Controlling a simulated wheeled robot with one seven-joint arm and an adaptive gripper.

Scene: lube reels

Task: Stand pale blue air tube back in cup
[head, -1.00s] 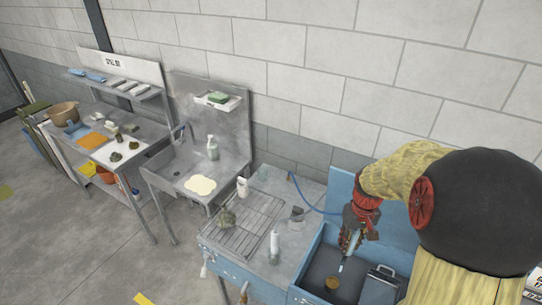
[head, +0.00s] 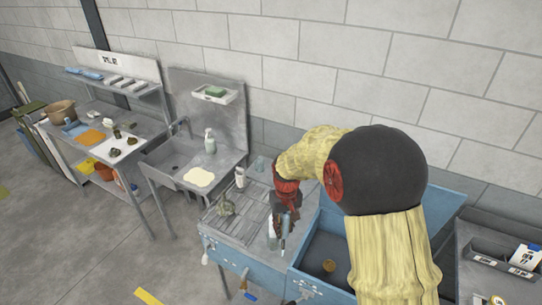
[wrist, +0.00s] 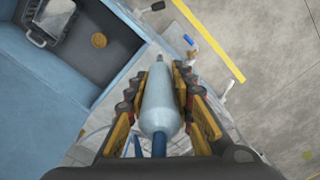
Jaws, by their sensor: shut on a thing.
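My gripper (head: 286,207) is shut on the pale blue air tube (wrist: 160,100). In the wrist view the tube is a smooth pale blue cylinder with a narrow tip pointing away from me, and a blue hose (wrist: 159,146) joins its near end. In the head view the tube (head: 285,226) hangs steeply down from my gripper, above the right part of the blue-fronted counter (head: 224,245). A small pale upright vessel (head: 272,238) stands just left of the tube; I cannot tell whether it is the cup or whether they touch. My gripper and arm hide part of the counter.
A blue bin (head: 305,245) lies right of my gripper, with a round brass piece (head: 329,265) inside. A wire rack (head: 235,212) fills the counter's left part. A white container (head: 240,177) and a clear glass (head: 260,164) stand behind. A sink (head: 180,160) is farther left.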

